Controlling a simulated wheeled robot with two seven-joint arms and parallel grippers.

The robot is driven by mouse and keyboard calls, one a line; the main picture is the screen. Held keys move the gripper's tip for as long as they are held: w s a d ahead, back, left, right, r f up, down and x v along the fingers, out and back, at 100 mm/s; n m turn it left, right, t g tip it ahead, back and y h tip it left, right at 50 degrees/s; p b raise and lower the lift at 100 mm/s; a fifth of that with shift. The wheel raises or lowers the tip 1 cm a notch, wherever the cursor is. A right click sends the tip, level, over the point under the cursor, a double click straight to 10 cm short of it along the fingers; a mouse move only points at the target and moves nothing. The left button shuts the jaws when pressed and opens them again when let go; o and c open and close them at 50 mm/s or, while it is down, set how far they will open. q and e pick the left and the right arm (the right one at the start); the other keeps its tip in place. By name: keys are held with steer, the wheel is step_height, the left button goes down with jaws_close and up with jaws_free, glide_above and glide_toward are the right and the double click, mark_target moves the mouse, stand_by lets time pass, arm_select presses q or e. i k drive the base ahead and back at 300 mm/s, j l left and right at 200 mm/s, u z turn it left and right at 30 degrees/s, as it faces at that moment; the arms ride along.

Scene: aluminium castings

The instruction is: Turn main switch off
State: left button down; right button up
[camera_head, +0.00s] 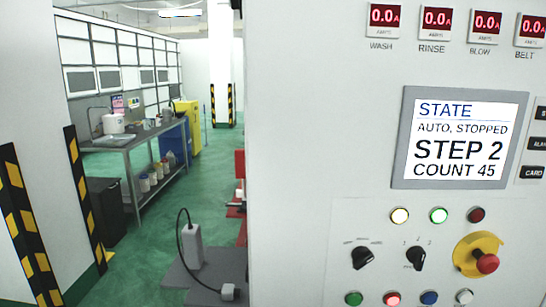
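A pale control cabinet fills the right half of the head view. On its panel a red knob (487,263) sits on a round yellow plate (466,247) at the lower right. Two black rotary knobs are to its left: one (362,257) and another (415,257). Their small labels are too blurred to read, so I cannot tell which control is the main switch. The screen (459,138) reads STATE, AUTO, STOPPED, STEP 2, COUNT 45. Neither of my grippers is in view.
Several red meters across the cabinet top, one (384,17) labelled WASH, show 0.0. Lamps and coloured buttons surround the knobs. To the left are a steel bench (140,145), a yellow cabinet (187,127), striped posts (84,195) and a grey pedestal (191,246). Green floor between is open.

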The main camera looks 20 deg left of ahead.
mark_target(240, 154)
steer(key=k+j, duration=0.1)
steer(key=j, duration=0.8)
steer(key=k+j, duration=0.15)
steer(key=j, duration=0.25)
steer(key=i+j+z, duration=0.1)
steer(key=j, duration=0.2)
steer(key=i+j+z, duration=0.1)
steer(key=i+j, duration=0.15)
steer(key=i+j+z, duration=0.15)
steer(key=j, duration=0.3)
steer(key=i+j+z, duration=0.1)
steer(key=j, duration=0.2)
